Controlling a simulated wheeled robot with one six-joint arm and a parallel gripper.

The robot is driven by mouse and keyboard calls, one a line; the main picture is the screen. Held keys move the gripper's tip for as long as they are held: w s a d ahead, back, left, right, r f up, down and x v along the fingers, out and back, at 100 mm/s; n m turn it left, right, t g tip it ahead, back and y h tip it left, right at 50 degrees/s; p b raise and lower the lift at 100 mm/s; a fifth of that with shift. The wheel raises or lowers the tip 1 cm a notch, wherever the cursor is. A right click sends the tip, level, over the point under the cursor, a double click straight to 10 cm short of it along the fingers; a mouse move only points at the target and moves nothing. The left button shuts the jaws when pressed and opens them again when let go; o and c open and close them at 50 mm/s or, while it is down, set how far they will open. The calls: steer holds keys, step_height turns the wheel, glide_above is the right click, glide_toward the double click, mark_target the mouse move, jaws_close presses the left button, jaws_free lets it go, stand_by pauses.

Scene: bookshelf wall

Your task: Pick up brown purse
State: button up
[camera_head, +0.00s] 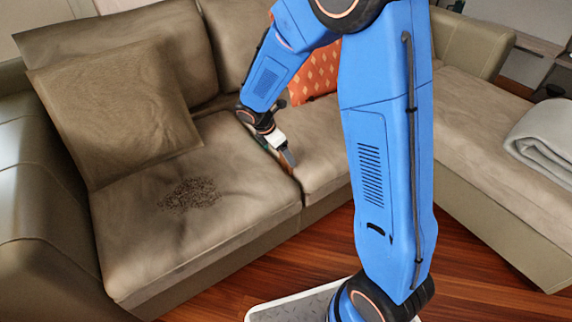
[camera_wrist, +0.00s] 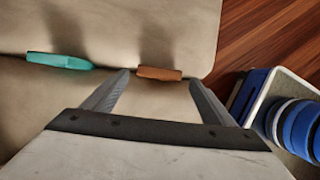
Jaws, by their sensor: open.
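A small brown item (camera_wrist: 160,73), which looks like the brown purse, lies on the beige sofa near the gap between two seat cushions in the wrist view. My gripper (camera_wrist: 157,81) is open and empty, with one finger on each side of the brown item in the picture. I cannot tell how far the fingertips are above it. In the head view, my gripper (camera_head: 289,157) points down at the gap between the seat cushions. There the purse cannot be made out clearly behind my gripper and arm.
A teal item (camera_wrist: 60,61) lies left of the brown one. The sofa seat (camera_head: 140,230) has a dark speckled patch (camera_head: 190,193), a brown cushion (camera_head: 115,110) and an orange cushion (camera_head: 318,76). A folded grey blanket (camera_head: 548,138) lies at right. Wooden floor (camera_head: 320,255) lies in front.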

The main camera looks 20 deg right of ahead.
mark_target(286, 164)
steer(key=x, duration=0.4)
steer(key=shift+w+d+f, duration=0.2)
steer(key=shift+f, duration=0.05)
steer(key=c, duration=1.2)
steer(key=shift+r, duration=0.1)
